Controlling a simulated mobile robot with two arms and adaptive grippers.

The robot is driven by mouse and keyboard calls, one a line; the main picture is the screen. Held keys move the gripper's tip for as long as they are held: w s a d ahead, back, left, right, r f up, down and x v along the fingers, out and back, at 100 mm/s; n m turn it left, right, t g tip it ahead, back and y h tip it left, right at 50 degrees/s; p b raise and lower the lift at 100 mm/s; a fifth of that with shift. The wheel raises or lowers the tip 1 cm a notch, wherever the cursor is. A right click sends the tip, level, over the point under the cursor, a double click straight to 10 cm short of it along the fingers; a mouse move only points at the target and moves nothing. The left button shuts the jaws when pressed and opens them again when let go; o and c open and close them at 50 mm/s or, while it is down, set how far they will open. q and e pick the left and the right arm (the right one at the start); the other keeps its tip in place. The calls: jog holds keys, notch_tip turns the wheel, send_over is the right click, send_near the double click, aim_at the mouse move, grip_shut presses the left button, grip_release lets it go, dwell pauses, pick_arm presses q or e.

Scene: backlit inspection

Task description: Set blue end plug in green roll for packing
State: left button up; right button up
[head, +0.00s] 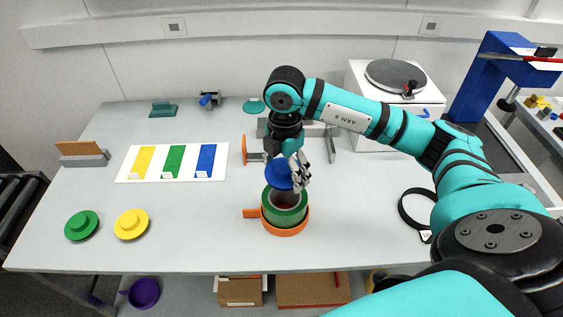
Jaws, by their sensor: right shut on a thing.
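The green roll (284,214) stands upright in an orange holder (287,231) at the middle front of the table. My right gripper (287,173) is shut on the blue end plug (279,177). It holds the plug right above the roll's open top, over its far part. The gripper fingers hide part of the plug, and I cannot tell whether the plug touches the roll. My left gripper is not in view.
A green plug (81,225) and a yellow plug (131,224) lie at the table's left front. A white card (134,166) with yellow, green and blue strips lies behind them. A white machine (356,86) stands back right. A black ring (403,213) lies right.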

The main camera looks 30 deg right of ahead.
aim_at(285, 183)
jog(key=shift+s, duration=0.1)
notch_tip(285, 183, down, 5)
jog(key=b, duration=0.4)
jog(key=shift+r, duration=0.1)
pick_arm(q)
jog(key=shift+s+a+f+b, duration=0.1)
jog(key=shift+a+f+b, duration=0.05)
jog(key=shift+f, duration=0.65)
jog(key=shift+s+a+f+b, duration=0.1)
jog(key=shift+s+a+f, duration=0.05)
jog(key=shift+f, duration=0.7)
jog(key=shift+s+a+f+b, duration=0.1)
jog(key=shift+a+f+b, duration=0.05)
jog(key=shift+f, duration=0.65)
pick_arm(e)
jog(key=shift+f, duration=0.45)
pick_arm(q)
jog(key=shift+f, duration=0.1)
pick_arm(e)
jog(key=shift+f, duration=0.15)
pick_arm(q)
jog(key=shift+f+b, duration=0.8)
jog(key=shift+b, duration=0.1)
pick_arm(e)
notch_tip(285, 183, down, 2)
